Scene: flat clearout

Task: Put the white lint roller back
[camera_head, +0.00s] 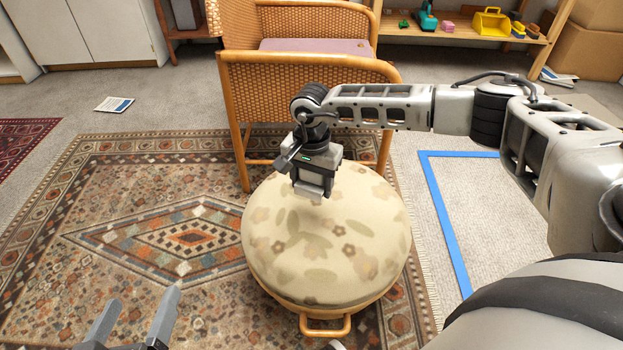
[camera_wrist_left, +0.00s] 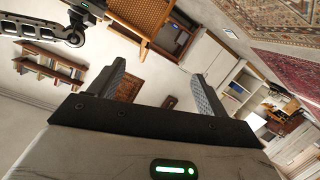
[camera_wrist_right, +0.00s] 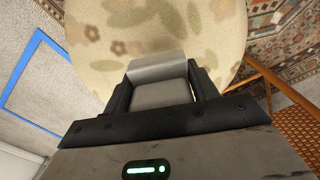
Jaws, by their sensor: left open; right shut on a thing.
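My right gripper (camera_head: 313,184) is shut on the white lint roller, over the top of a round floral pouf (camera_head: 335,250). In the right wrist view the roller (camera_wrist_right: 157,78) is a pale grey-white block between the fingers, with the pouf's fabric behind it. In the head view only a small pale end shows below the jaws. I cannot tell whether it touches the cushion. My left gripper (camera_head: 137,312) is open and empty at the lower left, above the patterned rug; its spread fingers also show in the left wrist view (camera_wrist_left: 157,75).
A wicker armchair (camera_head: 300,75) stands just behind the pouf. A low shelf (camera_head: 455,32) with toys is at the back right. Blue tape (camera_head: 445,220) marks the floor right of the pouf. A paper (camera_head: 115,104) lies at the left.

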